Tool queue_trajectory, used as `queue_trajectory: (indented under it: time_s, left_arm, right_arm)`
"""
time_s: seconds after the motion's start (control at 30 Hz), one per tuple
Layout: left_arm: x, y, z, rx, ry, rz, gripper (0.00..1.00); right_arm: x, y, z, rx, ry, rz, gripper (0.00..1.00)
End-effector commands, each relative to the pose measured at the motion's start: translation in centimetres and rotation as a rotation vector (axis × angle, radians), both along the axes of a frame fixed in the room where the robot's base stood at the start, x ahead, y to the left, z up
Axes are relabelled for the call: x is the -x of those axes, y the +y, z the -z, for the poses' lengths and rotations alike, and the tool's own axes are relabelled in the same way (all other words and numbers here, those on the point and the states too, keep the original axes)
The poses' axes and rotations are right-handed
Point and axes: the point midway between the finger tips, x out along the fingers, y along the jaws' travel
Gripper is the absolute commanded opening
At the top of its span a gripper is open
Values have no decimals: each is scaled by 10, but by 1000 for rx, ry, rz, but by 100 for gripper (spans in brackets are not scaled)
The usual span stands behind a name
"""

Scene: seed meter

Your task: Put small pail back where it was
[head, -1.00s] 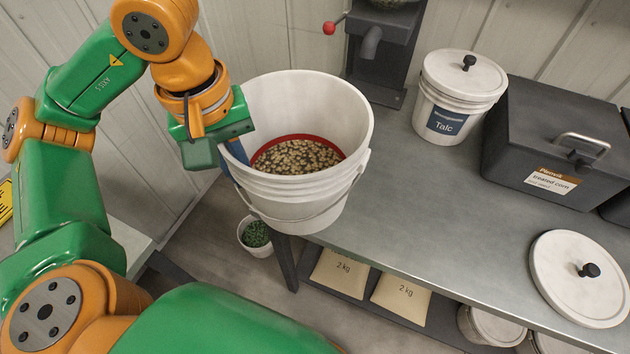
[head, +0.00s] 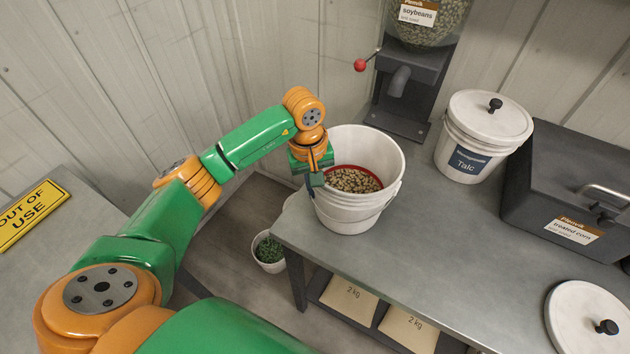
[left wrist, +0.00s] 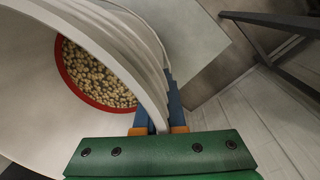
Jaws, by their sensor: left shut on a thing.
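The small pail (head: 352,214) is white, with a wire handle and a red ring inside around a load of beans. In the head view it is upright over the left end of the grey bench. I cannot tell whether its base touches the bench top. My left gripper (head: 316,184) is shut on the pail's wall at its left side. In the left wrist view the blue fingers (left wrist: 160,112) pinch the wall of the pail (left wrist: 25,75), and the beans (left wrist: 92,75) show inside. My right gripper is not in view.
A seed meter with a spout (head: 399,82) and red-knobbed lever stands behind the pail. A Talc bucket (head: 464,160), a dark treated corn box (head: 560,195) and a round lid (head: 585,325) are farther right. The bench front (head: 425,255) is clear. A plant pot (head: 270,262) is on the floor.

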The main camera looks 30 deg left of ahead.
Motion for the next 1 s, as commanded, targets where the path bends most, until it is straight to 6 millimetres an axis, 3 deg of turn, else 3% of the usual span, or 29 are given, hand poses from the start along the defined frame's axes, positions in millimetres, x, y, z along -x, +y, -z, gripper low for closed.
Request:
queue_trajectory:
  time_s: [0.27,0.4,0.77,0.87,1.0]
  left_arm:
    - [-1,0,2,2,-5,1,0]
    - [0,0,2,0,-1,0,37]
    - [-1,0,-2,1,-4,0,37]
    - [-1,1,-16,0,-9,1,37]
    - [1,4,-51,0,-11,0,37]
  right_arm:
    - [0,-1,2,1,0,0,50]
    - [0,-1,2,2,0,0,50]
    - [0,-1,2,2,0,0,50]
    - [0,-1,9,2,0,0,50]
    - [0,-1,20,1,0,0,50]
